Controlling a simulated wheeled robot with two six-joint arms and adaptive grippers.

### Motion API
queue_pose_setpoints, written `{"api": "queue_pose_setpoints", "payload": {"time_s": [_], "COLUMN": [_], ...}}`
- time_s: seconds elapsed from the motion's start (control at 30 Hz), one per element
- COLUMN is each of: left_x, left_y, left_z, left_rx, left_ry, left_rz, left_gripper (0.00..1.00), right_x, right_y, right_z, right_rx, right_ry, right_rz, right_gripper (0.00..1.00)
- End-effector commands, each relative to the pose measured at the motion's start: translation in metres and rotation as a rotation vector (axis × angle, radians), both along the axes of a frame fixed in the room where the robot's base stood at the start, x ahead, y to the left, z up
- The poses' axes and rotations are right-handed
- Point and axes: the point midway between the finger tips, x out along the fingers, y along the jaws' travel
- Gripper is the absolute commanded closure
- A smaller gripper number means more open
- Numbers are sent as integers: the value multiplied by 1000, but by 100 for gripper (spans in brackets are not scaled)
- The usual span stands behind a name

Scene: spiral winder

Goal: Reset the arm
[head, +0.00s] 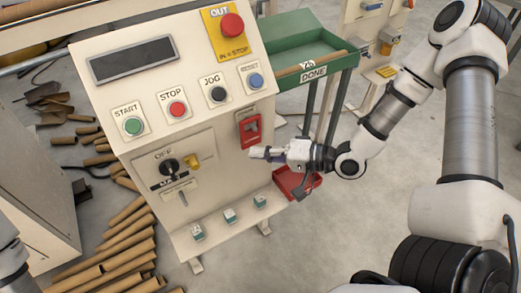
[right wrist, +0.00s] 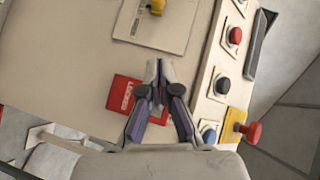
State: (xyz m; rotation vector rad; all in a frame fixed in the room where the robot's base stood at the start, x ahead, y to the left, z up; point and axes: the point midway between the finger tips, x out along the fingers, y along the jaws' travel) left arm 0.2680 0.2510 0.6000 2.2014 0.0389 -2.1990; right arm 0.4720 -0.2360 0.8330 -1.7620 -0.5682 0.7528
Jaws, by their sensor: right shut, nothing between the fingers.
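My right arm reaches in from the right in the head view. Its gripper (head: 258,153) is shut and empty, in front of the cream control cabinet (head: 190,75), just below the red plate (head: 249,130) on its right side. In the right wrist view the gripper (right wrist: 158,68) has its fingertips together over the cabinet front. The red plate (right wrist: 122,93), lettered like "LOCKED", lies partly behind the fingers there. I cannot tell whether the fingertips touch the cabinet. Only a bit of my left arm shows at the lower left edge of the head view; its gripper is out of view.
The cabinet has a red stop knob (head: 232,25), several push buttons and a black rotary switch (head: 169,167). Cardboard tubes (head: 120,245) lie at left.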

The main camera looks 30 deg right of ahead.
Motion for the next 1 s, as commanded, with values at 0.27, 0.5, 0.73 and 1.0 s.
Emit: {"api": "queue_pose_setpoints", "payload": {"time_s": [0.27,0.5,0.73,1.0], "left_x": [0,0,0,0], "left_y": [0,0,0,0], "left_z": [0,2,31,56], "left_rx": [0,0,0,0], "left_ry": [0,0,0,0], "left_rz": [1,1,0,1], "left_gripper": [12,12,12,12], "right_x": [0,-2,-54,-174], "right_y": [0,0,47,30], "right_z": [0,-2,-59,-172], "right_rx": [-1,-1,-149,-835], "right_ry": [1,10,265,640], "right_rz": [1,0,149,281], "right_gripper": [100,100,100,100]}}
